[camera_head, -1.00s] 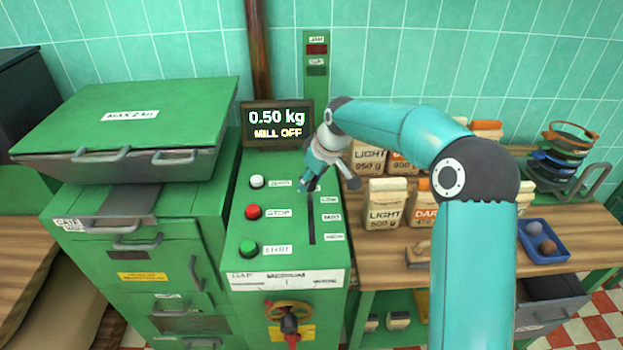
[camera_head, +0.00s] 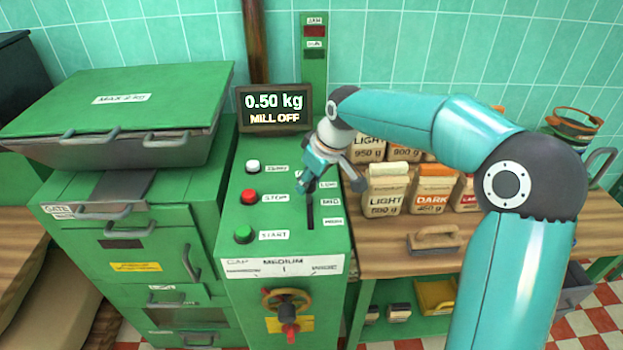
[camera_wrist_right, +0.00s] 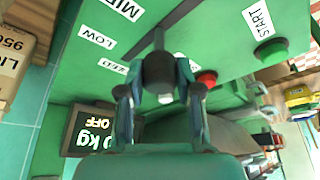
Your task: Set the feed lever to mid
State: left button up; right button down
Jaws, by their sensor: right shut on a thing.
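The feed lever is a dark knob (camera_wrist_right: 160,72) on a thin stem, seen in the right wrist view. My right gripper (camera_head: 303,186) is shut on it, with one finger on each side of the knob. In the head view the gripper hides the knob over the far part of the dark slot (camera_head: 310,213), about level with the LOW label (camera_head: 329,184). The MID label (camera_head: 330,202) is nearer the front and the third label (camera_head: 333,221) nearer still. In the wrist view, LOW (camera_wrist_right: 96,38) and MID (camera_wrist_right: 124,8) are readable. My left gripper is not in view.
White (camera_head: 253,167), red (camera_head: 249,196) and green (camera_head: 243,234) buttons stand left of the slot. The display (camera_head: 273,109) behind reads 0.50 kg, MILL OFF. A handwheel (camera_head: 287,305) is below the panel front. Paper bags (camera_head: 385,190) stand on the wooden bench to the right.

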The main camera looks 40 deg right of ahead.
jog(key=c, duration=0.8)
grip_release()
jog(key=shift+o, duration=0.2)
jog(key=v, duration=1.2)
jog(key=shift+f, duration=0.15)
